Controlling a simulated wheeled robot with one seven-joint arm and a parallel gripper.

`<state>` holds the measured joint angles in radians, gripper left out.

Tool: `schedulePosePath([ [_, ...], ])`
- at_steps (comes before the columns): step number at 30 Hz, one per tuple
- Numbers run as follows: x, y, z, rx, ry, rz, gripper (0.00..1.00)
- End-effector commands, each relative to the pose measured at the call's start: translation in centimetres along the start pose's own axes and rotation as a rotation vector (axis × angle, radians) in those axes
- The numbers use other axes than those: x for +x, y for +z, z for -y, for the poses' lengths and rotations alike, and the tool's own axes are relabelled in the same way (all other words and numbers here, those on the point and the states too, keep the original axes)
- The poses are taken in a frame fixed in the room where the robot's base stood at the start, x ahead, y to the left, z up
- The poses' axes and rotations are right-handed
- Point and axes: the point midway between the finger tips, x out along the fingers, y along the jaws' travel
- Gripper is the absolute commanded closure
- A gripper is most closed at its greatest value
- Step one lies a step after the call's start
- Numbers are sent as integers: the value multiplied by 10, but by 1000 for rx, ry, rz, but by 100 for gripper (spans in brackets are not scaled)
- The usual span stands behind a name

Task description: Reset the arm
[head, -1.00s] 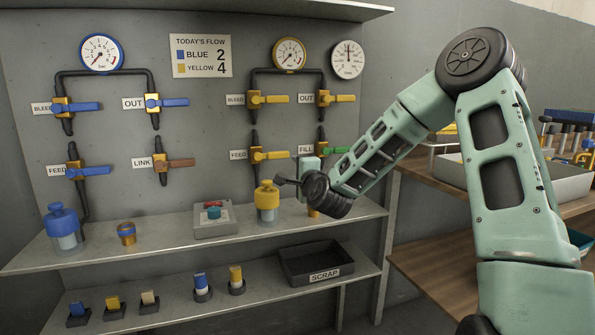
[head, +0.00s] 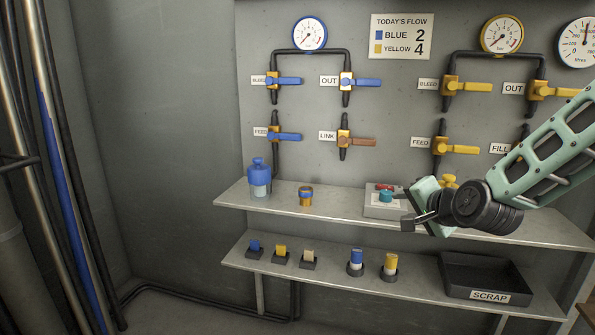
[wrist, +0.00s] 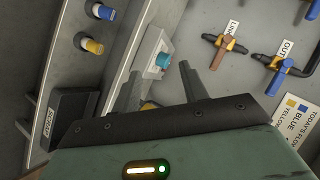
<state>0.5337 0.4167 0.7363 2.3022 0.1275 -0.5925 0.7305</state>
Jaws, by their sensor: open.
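My gripper (head: 418,222) is in front of the upper shelf in the head view, at the right, close to the grey box (head: 380,210) with a teal button. In the wrist view the two fingers of my gripper (wrist: 160,88) stand apart with nothing between them but the background. The teal button (wrist: 163,60) shows beyond the fingers there. My green arm reaches in from the right edge of the head view and hides most of a yellow-topped bottle (head: 449,181).
Valves and gauges cover the wall panel. The lower shelf holds several small blocks, two capped cylinders and a black scrap tray (head: 490,296). Floor at lower left is mostly clear.

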Motion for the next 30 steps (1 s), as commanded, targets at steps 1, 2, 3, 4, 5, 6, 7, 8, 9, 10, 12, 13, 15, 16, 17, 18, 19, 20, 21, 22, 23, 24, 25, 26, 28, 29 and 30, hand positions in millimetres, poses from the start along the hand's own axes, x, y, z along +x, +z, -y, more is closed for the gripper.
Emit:
schedulePosePath([
  [1,-10,38,5,-112,35,93,56],
  [2,-17,59,4,-180,61,150,56],
  [3,-28,85,3,-273,93,225,56],
  [4,-38,103,0,-340,116,280,56],
  [5,-48,120,-2,-408,137,334,56],
  [6,-64,142,-7,-497,165,407,56],
  [7,-76,156,-10,-564,183,459,56],
  [8,-90,170,-14,-630,201,511,56],
  [9,-108,185,-20,-715,222,579,56],
  [10,-121,195,-25,-774,237,627,56],
  [12,-150,213,-36,-895,264,727,56],
  [13,-162,219,-40,-941,274,766,56],
  [15,-186,229,-49,-1036,291,846,56],
  [16,-196,233,-52,-1072,298,878,56],
  [17,-205,236,-56,-1105,304,908,56],
  [18,-217,239,-60,-1149,310,946,56],
  [19,-226,241,-63,-1180,314,974,56],
  [20,-234,243,-66,-1209,318,1001,56],
  [21,-246,244,-71,-1248,324,1037,56],
  [22,-254,246,-74,-1275,327,1064,56],
  [23,-262,246,-76,-1303,329,1089,56],
  [24,-272,247,-80,-1338,333,1124,56],
  [25,-280,248,-83,-1363,336,1149,56],
  [26,-287,246,-82,-1379,337,1165,56],
  [28,-291,238,-67,-1366,340,1158,56],
  [29,-293,236,-63,-1366,340,1158,56],
  [30,-296,233,-57,-1365,340,1157,56],
])
